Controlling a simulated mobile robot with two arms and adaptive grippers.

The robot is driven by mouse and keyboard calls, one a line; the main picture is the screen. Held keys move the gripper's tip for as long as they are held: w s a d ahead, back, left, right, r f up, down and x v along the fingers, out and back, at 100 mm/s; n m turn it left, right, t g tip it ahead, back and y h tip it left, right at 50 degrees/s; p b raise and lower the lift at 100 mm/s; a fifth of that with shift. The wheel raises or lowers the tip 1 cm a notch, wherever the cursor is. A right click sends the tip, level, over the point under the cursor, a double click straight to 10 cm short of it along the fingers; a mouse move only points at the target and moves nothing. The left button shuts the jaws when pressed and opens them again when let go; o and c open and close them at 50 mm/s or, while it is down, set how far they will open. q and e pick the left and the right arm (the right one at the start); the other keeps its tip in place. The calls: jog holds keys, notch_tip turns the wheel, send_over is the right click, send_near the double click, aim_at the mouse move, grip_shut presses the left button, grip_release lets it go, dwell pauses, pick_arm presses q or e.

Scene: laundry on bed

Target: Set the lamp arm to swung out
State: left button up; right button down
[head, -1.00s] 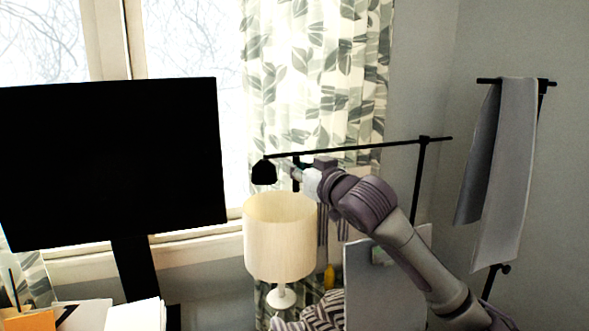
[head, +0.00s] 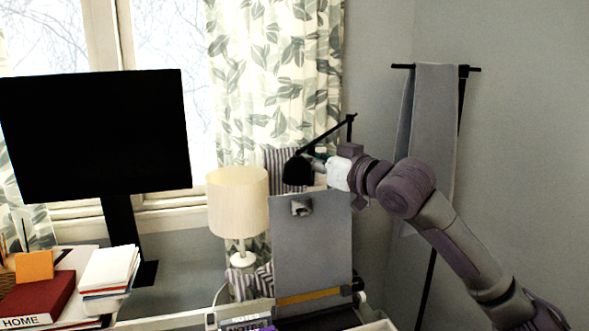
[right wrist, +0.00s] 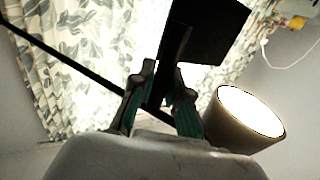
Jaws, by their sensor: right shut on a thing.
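The lamp arm (head: 328,133) is a thin black bar with a black lamp head (head: 297,169) on its near end. It slants from its far end, up and right near the curtain, toward me. My right gripper (head: 318,160) is at the bar close to the lamp head and is shut on it. In the right wrist view the black bar (right wrist: 70,66) runs down from the upper left to the fingers of my right gripper (right wrist: 160,100). The exact contact is dark and partly hidden. My left gripper is not in view.
A cream table lamp (head: 238,203) stands left of the lamp head. A grey upright board (head: 312,240) is below my right arm. A black monitor (head: 95,135) and books (head: 108,268) are at left. A grey cloth (head: 432,110) hangs on a rack at right.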

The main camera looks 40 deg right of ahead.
pick_arm(q)
notch_tip(320, 180, down, 9)
jog(key=b, duration=0.7)
jog(key=shift+d, duration=0.15)
pick_arm(e)
jog(key=s+d+n+g+y, duration=0.1)
jog(key=s+d+n+y, duration=0.2)
jog(key=s+d, duration=0.6)
jog(key=shift+s+d+f+y, duration=0.15)
jog(key=shift+s+d+y, duration=0.2)
jog(key=shift+s+y, duration=0.6)
pick_arm(q)
jog(key=shift+s+r, duration=0.1)
pick_arm(e)
jog(key=c, duration=1.5)
grip_release()
jog(key=shift+c, duration=0.2)
jog(key=o, duration=0.4)
jog(key=shift+s+d, duration=0.35)
jog(key=shift+s, duration=0.1)
pick_arm(q)
jog(key=shift+r, duration=0.1)
pick_arm(e)
jog(key=shift+w, duration=0.1)
jog(key=shift+w+a, duration=0.1)
jog(key=shift+a, duration=0.05)
pick_arm(q)
jog(key=shift+s, duration=0.1)
